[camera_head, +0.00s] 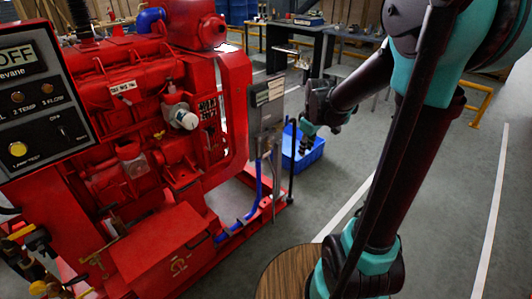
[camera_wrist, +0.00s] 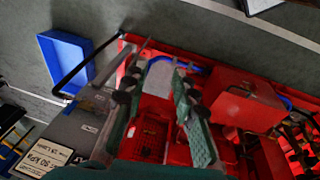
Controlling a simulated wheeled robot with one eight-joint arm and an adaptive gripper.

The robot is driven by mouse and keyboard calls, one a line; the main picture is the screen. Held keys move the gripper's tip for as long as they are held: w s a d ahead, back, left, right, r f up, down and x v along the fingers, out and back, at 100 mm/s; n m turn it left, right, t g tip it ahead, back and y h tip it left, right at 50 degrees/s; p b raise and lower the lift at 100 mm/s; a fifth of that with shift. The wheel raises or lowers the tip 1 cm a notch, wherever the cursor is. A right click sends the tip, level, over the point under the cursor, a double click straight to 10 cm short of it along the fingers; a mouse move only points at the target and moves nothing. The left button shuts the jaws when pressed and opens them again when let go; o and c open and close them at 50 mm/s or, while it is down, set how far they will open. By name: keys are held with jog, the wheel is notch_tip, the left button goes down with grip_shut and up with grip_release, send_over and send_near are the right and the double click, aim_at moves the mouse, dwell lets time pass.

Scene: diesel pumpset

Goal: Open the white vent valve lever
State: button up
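I cannot make out a white vent valve lever for certain. A small bright white patch (camera_head: 228,47) shows beside the top of the red pipe on the engine in the head view; its shape is too small to read. My gripper (camera_head: 308,138) hangs in the air to the right of the red engine (camera_head: 150,100), beyond the grey panel. In the wrist view my gripper (camera_wrist: 161,68) has its two teal fingers apart with nothing between them. The red frame (camera_wrist: 150,135) of the pumpset shows behind them.
A grey panel box (camera_head: 266,105) stands at the engine's right end, with blue hoses (camera_head: 240,215) below. A blue bin (camera_head: 302,150) is on the floor behind my gripper. A control panel (camera_head: 40,85) reading OFF is at left. Open floor (camera_head: 440,200) lies at right.

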jog(key=w+a+n+g, duration=0.1)
jog(key=w+a+n, duration=0.25)
jog(key=w, duration=0.35)
jog(key=w+a+n, duration=0.2)
jog(key=w+n, duration=0.2)
jog(key=w, duration=0.4)
jog(key=n+g, duration=0.2)
jog(key=n, duration=0.8)
send_near(266, 154)
notch_tip(266, 154, down, 9)
jog(key=shift+w+a+r, duration=0.1)
jog(key=shift+a+r, duration=0.05)
jog(key=shift+c, duration=0.3)
grip_shut()
